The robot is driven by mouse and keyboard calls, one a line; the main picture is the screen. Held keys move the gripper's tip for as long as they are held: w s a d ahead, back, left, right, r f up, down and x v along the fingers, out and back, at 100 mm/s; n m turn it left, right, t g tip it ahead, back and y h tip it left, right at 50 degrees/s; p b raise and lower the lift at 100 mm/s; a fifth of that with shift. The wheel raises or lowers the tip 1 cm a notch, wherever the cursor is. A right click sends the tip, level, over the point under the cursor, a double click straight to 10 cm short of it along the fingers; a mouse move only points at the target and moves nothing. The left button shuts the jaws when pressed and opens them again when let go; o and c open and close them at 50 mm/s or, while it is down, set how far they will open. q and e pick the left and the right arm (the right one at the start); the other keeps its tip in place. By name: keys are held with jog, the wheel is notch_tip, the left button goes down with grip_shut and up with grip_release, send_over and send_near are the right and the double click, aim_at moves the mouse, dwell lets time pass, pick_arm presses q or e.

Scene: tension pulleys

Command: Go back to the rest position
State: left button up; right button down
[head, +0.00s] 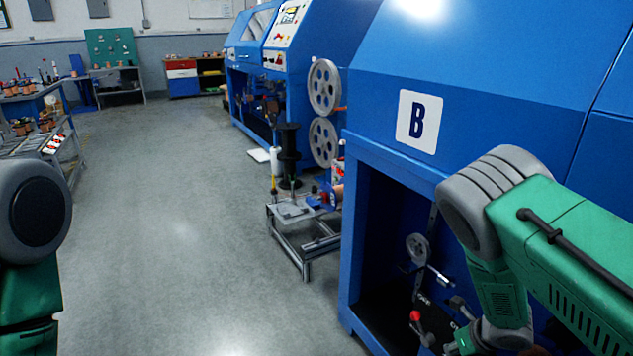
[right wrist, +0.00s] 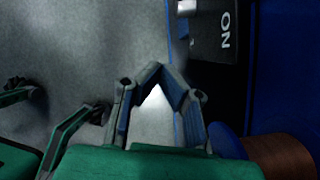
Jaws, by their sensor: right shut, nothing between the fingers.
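My right arm comes in from the right in the head view, bends down in front of the blue machine marked B (head: 482,95), and its gripper (head: 462,340) is low in front of the machine's open bay, partly cut off by the frame. In the right wrist view the right gripper (right wrist: 154,70) is shut with its fingertips together and nothing between them, above grey floor. My left arm shows only as a grey joint and green link at the left edge of the head view; its gripper is not seen there.
Inside the bay are a small grey pulley (head: 417,247) and a red-knobbed lever (head: 415,316). A low metal stand (head: 305,243) is left of the machine. The middle floor is clear.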

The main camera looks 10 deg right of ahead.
pick_arm(q)
notch_tip(320, 180, up, 10)
jog(key=p, duration=0.9)
jog(key=shift+p, duration=0.3)
jog(key=shift+c, duration=0.7)
jog(key=shift+w, duration=0.1)
pick_arm(e)
jog(key=s+a+r+n+g, duration=0.1)
jog(key=s+a+r+n, duration=0.2)
jog(key=s+n, duration=0.7)
jog(key=s+a+r+n+g+h, duration=0.1)
jog(key=s+a+r+n, duration=0.2)
jog(key=s+n, duration=0.7)
jog(key=s+a+r+n+g, duration=0.2)
jog(key=s+r+n, duration=0.3)
jog(key=s+n, duration=0.5)
jog(key=a+n, duration=0.1)
jog(key=n, duration=0.4)
jog(key=shift+a+r+n, duration=0.15)
jog(key=shift+a+n, duration=0.15)
